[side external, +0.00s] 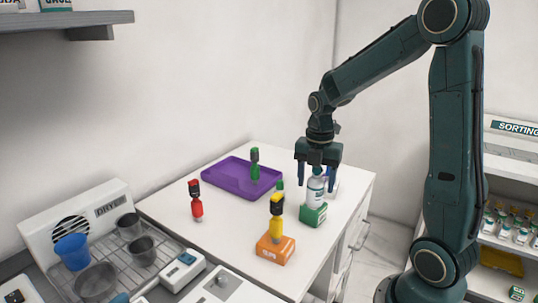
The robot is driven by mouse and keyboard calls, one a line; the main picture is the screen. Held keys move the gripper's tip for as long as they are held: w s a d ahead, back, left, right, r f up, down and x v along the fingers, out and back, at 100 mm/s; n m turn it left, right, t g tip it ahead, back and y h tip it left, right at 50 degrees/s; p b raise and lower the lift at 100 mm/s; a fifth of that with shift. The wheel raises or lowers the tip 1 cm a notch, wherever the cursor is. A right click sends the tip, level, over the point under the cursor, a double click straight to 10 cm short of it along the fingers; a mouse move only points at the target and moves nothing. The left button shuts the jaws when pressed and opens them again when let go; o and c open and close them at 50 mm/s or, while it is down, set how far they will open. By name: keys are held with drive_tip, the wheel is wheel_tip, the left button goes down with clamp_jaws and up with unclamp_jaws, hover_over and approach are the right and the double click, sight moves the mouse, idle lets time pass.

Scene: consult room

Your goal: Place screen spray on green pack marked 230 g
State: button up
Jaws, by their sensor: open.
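A green pack (313,216) with a white face lies on the white table near its right edge; I cannot read its marking. A white bottle (315,198) with a blue-green band stands upright and appears to rest on top of this pack. I cannot read whether it is the screen spray. My gripper (317,184) points down over the bottle, with its fingers apart on either side of the bottle's upper part. The gripper hides the bottle's top. I cannot tell whether the fingers touch it.
An orange pack (275,251) carries a yellow bottle (276,228) in front. A red bottle (196,207) stands left. A purple tray (227,180) holds a green bottle (255,170) behind. Another pale item is partly hidden behind my gripper. A dryer rack with cups is at left.

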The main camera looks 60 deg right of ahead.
sight(316, 181)
drive_tip(key=shift+r, duration=0.15)
wheel_tip(316, 181, up, 12)
drive_tip(key=shift+r, duration=0.1)
idle(0.6)
drive_tip(key=shift+a, duration=0.1)
idle(0.4)
drive_tip(key=s+a+f+m+t, duration=0.1)
drive_tip(key=s+a+m+t, duration=0.4)
drive_tip(key=s+a+m, duration=0.7)
drive_tip(key=a+m, duration=0.2)
drive_tip(key=m, duration=0.5)
drive_tip(key=shift+s+a+f+m+t, duration=0.2)
drive_tip(key=shift+s+a+m+t, duration=0.1)
drive_tip(key=shift+a+m, duration=0.1)
